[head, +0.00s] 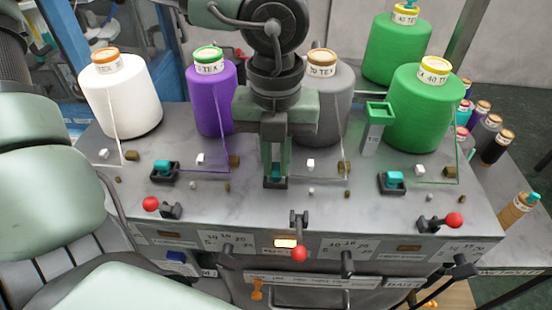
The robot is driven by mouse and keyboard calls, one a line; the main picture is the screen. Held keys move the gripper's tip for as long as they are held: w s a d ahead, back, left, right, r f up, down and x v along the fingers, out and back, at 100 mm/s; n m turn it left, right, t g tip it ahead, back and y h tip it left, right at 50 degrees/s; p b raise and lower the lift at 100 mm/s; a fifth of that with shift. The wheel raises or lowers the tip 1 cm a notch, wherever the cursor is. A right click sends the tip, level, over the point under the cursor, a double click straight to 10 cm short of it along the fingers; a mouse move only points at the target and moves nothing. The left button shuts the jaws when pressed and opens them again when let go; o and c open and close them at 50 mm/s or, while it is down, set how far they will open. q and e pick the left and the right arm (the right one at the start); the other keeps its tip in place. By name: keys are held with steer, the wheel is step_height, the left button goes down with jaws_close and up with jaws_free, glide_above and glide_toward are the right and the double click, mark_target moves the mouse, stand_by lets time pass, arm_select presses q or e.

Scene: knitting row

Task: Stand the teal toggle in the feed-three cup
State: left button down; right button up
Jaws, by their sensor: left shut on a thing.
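My left gripper (275,172) points straight down at the middle of the machine top, its fingers shut on a teal toggle (276,169). The toggle is low between the fingers, at a small black cup (275,184). The fingers hide most of that cup, so I cannot tell whether the toggle's foot is fully seated or just above it. Another teal toggle (162,166) stands in a black cup (166,178) on the left, and one more (394,178) is in a black cup (393,188) on the right. No feed number is readable by the cups. My right gripper is not in view.
White (122,98), purple (212,100), grey (332,108) and green (422,112) yarn cones stand behind the cups, with threads running down. A green-topped post (376,125) stands right of my gripper. Red-knobbed levers (299,254) line the front edge. Small spools sit far right.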

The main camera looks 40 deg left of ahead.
arm_select(q)
steer(key=c, duration=1.4)
jaws_free()
steer(key=shift+o, duration=0.2)
steer(key=shift+w+r, duration=0.1)
steer(key=shift+r, duration=0.25)
step_height(320, 180, up, 7)
steer(key=shift+r+b, duration=0.1)
steer(key=shift+b, duration=0.85)
